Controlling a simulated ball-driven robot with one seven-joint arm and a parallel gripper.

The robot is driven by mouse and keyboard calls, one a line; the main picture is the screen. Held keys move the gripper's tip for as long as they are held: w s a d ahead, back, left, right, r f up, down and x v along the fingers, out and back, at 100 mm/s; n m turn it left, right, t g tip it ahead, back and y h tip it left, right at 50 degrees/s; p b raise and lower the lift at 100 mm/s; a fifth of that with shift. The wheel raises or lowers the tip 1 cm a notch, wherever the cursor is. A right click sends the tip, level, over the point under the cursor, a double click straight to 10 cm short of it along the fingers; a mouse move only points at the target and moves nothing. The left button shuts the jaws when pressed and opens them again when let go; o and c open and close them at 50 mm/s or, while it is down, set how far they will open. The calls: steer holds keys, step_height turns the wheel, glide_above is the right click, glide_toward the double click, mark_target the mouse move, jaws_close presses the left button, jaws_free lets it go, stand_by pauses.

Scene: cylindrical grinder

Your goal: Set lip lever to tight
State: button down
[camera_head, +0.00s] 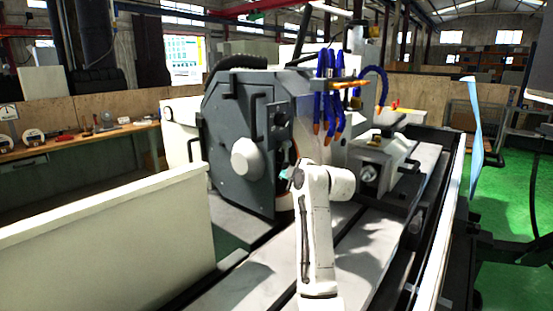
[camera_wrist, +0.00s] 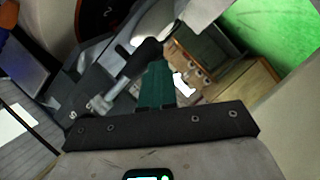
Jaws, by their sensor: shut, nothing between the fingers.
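My gripper (camera_wrist: 156,82) shows in the wrist view as dark green fingers held together, with nothing between them. In the head view its teal tip (camera_head: 285,173) is close to the grey wheel housing (camera_head: 232,120), at the left end of my bent white arm. A dark lever with a rounded end (camera_wrist: 147,52) and a metal pin lies just left of and above my fingers in the wrist view. It looks like the lip lever. I cannot tell whether my fingers touch it. In the head view I cannot make out the lever.
Blue coolant hoses (camera_head: 331,95) with orange nozzles hang above my gripper. A grey machine table (camera_head: 375,240) runs under my arm. A pale panel (camera_head: 110,235) stands at the left. A wooden bench (camera_head: 75,140) with tools is behind it.

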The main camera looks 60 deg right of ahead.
steer(key=shift+s+d, duration=0.1)
steer(key=s+a+r+p, duration=0.8)
steer(key=s+r+p, duration=0.2)
steer(key=r, duration=0.3)
steer(key=shift+s+a+p, duration=0.15)
steer(key=shift+s+p, duration=0.2)
steer(key=shift+s, duration=0.25)
stand_by(0.4)
